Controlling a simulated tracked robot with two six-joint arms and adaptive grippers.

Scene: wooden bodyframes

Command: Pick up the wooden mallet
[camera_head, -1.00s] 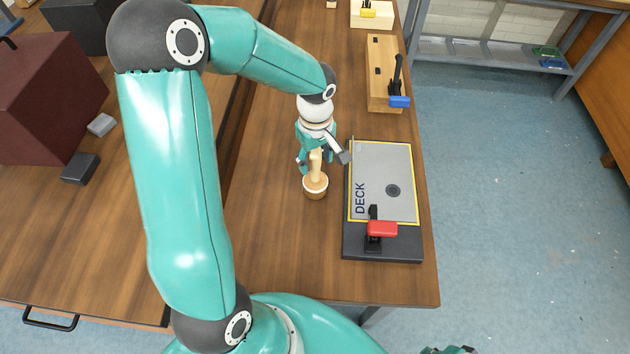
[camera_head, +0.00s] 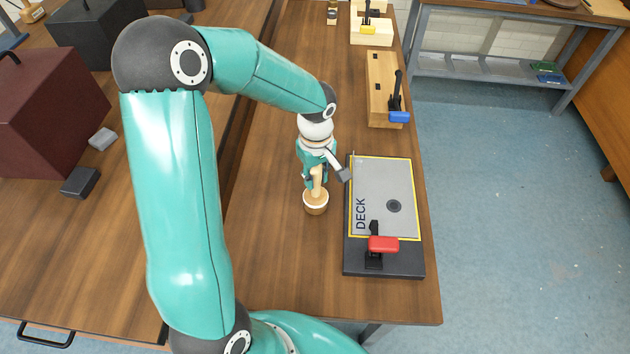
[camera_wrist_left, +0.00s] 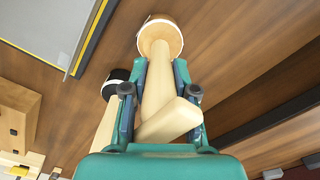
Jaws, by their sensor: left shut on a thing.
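The wooden mallet (camera_head: 317,202) stands upright on its round, light-rimmed end on the wooden bench, left of the DECK board. My left gripper (camera_head: 315,180) is above that round end and is shut on the mallet's handle. In the left wrist view the handle of the mallet (camera_wrist_left: 162,62) runs between the two fingers of the gripper (camera_wrist_left: 157,92), with the round end beyond them. A cream bar with a dark tip (camera_wrist_left: 106,125) shows beside the gripper; I cannot tell what it belongs to. My right gripper is not in view.
The grey DECK board (camera_head: 383,190) on its dark base, with a red-handled clamp (camera_head: 382,244), lies right of the mallet. A wooden fixture with a blue-handled clamp (camera_head: 398,116) is farther back. The bench (camera_head: 285,270) is clear in front of the mallet.

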